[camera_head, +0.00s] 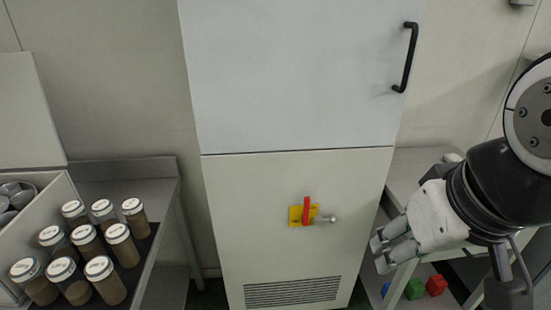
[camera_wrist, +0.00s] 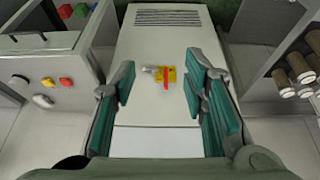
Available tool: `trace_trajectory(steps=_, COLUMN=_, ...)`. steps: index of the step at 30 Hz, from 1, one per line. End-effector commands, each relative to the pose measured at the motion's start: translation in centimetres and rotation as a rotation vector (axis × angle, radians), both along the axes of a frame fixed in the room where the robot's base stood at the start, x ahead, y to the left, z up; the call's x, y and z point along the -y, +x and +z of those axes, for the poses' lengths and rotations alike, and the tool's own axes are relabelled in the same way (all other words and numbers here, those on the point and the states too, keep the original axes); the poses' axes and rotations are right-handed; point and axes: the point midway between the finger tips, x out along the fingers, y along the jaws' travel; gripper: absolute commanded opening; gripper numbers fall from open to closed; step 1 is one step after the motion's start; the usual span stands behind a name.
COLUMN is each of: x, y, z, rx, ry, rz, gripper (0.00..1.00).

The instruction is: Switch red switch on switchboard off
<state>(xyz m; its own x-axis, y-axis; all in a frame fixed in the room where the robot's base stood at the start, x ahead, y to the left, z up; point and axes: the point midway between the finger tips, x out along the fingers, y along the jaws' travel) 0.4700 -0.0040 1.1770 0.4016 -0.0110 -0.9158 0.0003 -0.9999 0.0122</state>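The switchboard (camera_head: 290,175) is a tall pale cabinet in the middle of the head view. Its red switch (camera_head: 307,210) is a narrow upright handle on a yellow plate (camera_head: 295,216), on the lower panel. A small grey knob or lever (camera_head: 325,219) sticks out on its right. My gripper (camera_head: 380,252) is in front and to the right of the switch in the head view, apart from it. In the wrist view the cabinet appears upside down, with the red switch (camera_wrist: 166,78) visible between my teal-padded fingers. The fingers are spread wide, with nothing held.
A black handle (camera_head: 406,58) is on the cabinet's upper door, and a vent (camera_head: 292,292) is below the switch. At left, a bench holds several lidded jars (camera_head: 118,240). At right, a shelf holds red (camera_head: 436,285), green and blue blocks. The space before the switch is clear.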

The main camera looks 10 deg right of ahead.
Motion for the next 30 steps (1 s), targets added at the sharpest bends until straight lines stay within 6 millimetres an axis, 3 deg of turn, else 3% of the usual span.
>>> trace_trajectory(steps=1, x=0.0, y=0.0, z=0.0, rx=0.0, ry=0.0, rz=0.0, gripper=0.33)
trace_trajectory(steps=6, x=-0.2, y=0.5, z=-0.9, rx=-0.034, ry=0.019, rz=-0.002, gripper=0.0)
trace_trajectory(steps=17, x=-2.7, y=4.9, z=-7.5, rx=-0.29, ry=0.266, rz=-0.002, gripper=0.0)
trace_trajectory(steps=30, x=-4.5, y=13.7, z=-14.2, rx=-0.424, ry=0.746, rz=-0.01, gripper=0.0)
